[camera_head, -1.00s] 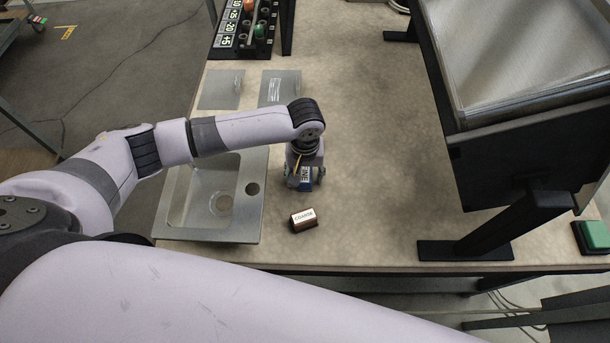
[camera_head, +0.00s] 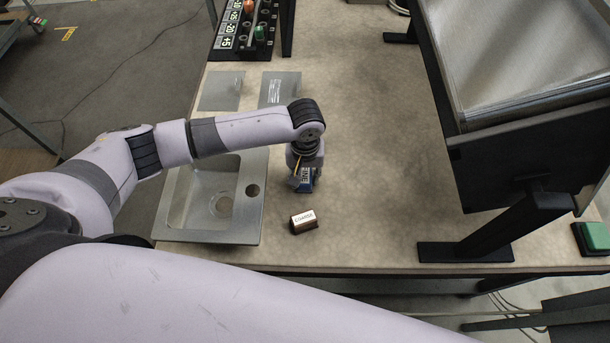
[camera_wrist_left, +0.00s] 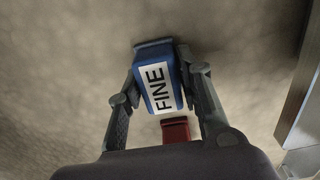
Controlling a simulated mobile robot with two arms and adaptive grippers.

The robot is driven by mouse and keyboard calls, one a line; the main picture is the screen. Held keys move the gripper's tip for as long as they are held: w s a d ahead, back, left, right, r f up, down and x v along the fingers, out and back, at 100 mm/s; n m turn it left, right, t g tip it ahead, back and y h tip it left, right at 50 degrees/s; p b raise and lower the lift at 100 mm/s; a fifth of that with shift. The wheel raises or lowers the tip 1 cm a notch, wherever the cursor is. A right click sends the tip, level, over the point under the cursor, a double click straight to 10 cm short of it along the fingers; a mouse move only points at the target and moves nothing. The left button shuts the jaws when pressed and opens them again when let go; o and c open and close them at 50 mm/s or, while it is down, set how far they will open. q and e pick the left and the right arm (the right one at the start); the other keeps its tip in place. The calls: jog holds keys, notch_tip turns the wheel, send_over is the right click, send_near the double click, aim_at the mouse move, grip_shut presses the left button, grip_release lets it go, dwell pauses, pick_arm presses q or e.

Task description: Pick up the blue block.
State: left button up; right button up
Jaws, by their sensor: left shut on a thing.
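The blue block (camera_head: 311,174) has a white label reading "FINE", clear in the left wrist view (camera_wrist_left: 166,91). My left gripper (camera_head: 304,180) is over it, right of the sink, pointing down. In the left wrist view its two fingers (camera_wrist_left: 158,84) press on the block from both sides, so it is shut on the block. In the head view the gripper hides much of the block. I cannot tell whether the block touches the counter. My right gripper is not in view.
A brown block labelled "COARSE" (camera_head: 303,221) lies nearer on the counter. A metal sink (camera_head: 250,222) is at left. A dark-framed rack (camera_head: 515,165) stands at right. Two grey plates (camera_head: 221,91) lie behind the sink. The counter's middle is clear.

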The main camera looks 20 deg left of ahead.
aim_at(305, 175)
pick_arm(q)
notch_tip(305, 175, up, 20)
jog(key=shift+b, duration=0.3)
jog(key=shift+f, duration=0.1)
jog(key=o, duration=0.5)
jog(key=c, duration=0.3)
jog(key=shift+f, duration=0.1)
jog(key=shift+c, duration=0.2)
